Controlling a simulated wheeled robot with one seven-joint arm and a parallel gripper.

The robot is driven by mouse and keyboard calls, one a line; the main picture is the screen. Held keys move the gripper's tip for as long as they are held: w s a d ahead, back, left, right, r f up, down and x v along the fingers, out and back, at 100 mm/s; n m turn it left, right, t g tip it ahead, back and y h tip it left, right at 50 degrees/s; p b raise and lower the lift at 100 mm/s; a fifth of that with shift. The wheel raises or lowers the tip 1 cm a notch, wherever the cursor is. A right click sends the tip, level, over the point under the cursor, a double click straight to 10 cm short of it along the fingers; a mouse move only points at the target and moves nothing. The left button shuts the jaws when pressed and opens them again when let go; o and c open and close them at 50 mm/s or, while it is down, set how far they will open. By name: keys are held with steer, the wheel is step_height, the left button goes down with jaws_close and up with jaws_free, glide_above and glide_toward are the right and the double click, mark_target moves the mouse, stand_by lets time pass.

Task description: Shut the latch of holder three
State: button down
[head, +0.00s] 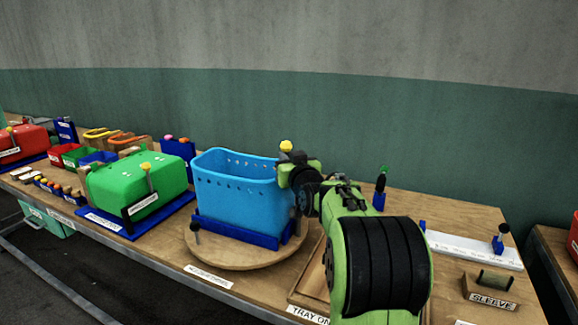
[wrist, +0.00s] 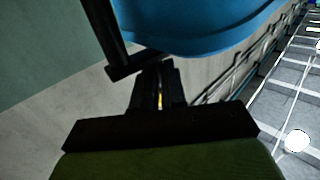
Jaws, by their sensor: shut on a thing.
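A blue perforated basket (head: 238,190) sits in a low blue holder (head: 236,232) on a round wooden turntable (head: 210,256). A yellow-knobbed latch lever (head: 286,146) stands up at the basket's right side. My gripper (head: 292,168) is at this lever, just below the knob in the head view. In the wrist view, my gripper (wrist: 157,88) is shut, with a sliver of yellow between the fingers, and the blue basket (wrist: 205,25) is just beyond. A dark-knobbed lever (head: 195,228) stands at the holder's front left. My arm hides the holder's right end. I cannot read a holder number.
A green bin (head: 138,190) with a yellow-knobbed lever stands in another blue holder to the left. A red bin (head: 22,143) is farther left. At right are a white strip (head: 470,248) and a sleeve block (head: 490,290). Free table lies behind my arm.

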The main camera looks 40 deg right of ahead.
steer(key=shift+w+a+r+m+g+h, duration=0.1)
steer(key=shift+w+r+m+g+h, duration=0.15)
steer(key=shift+r+m+h, duration=0.6)
steer(key=shift+f, duration=0.25)
steer(key=c, duration=1.2)
jaws_free()
steer(key=shift+c, duration=0.2)
steer(key=shift+o, duration=0.2)
steer(key=shift+s, duration=0.1)
steer(key=shift+s+f, duration=0.1)
steer(key=shift+f, duration=0.1)
steer(key=v, duration=1.5)
steer(key=shift+s+a+b, duration=0.25)
steer(key=shift+a+b, duration=0.05)
steer(key=shift+b, duration=0.05)
